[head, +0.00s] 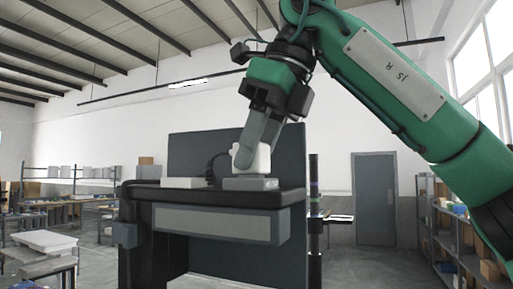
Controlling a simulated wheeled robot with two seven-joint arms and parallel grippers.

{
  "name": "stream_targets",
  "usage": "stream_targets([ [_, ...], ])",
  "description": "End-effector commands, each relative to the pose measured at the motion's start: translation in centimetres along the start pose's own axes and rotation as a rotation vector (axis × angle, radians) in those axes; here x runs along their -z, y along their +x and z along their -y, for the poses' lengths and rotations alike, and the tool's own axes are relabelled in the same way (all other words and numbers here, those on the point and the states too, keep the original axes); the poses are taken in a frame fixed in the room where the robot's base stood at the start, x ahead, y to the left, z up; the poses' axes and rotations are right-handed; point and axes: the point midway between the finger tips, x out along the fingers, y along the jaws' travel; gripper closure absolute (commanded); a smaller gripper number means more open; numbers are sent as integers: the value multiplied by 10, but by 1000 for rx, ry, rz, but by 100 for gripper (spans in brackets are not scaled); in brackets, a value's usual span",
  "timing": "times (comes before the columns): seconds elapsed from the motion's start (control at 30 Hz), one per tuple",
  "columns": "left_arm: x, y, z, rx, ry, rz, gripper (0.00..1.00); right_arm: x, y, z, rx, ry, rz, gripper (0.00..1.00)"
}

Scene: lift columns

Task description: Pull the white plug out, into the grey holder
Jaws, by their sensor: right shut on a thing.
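The white plug (243,159) is upright at the right part of the dark workbench. My right gripper (256,143) reaches down from above and is shut on it, its grey fingers covering part of the plug. A grey block (251,184), which looks like the grey holder, lies directly below the plug. I cannot tell whether the plug is seated in it or just above it. A black ribbed cable (212,167) curves at the plug's left. My left gripper is not in view.
A low white box (186,183) lies on the bench (282,197) left of the grey block. A tall dark panel (205,146) stands behind. Shelves (450,230) stand at the far right, and tables (47,241) at the left.

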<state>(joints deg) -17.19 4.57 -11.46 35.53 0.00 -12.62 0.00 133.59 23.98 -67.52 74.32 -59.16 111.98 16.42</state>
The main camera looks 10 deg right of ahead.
Motion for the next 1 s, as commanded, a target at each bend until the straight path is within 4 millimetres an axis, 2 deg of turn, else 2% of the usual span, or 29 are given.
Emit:
stream_targets([
  [0.17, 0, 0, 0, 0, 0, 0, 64, 0, 0, 0, 0, 0, 0, 84],
  [0.2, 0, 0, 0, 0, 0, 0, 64, 0, 0, 0, 0, 0, 0, 56],
  [0.3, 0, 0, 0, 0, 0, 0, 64, 0, 0, 0, 0, 0, 0, 39],
  [0.5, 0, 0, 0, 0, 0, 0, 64, 0, 0, 0, 0, 0, 0, 39],
  [0.63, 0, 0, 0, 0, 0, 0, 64, 0, 0, 0, 0, 0, 0, 13],
  [1.0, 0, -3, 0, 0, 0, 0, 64, -1, -3, 0, 0, 0, 0, 13],
])
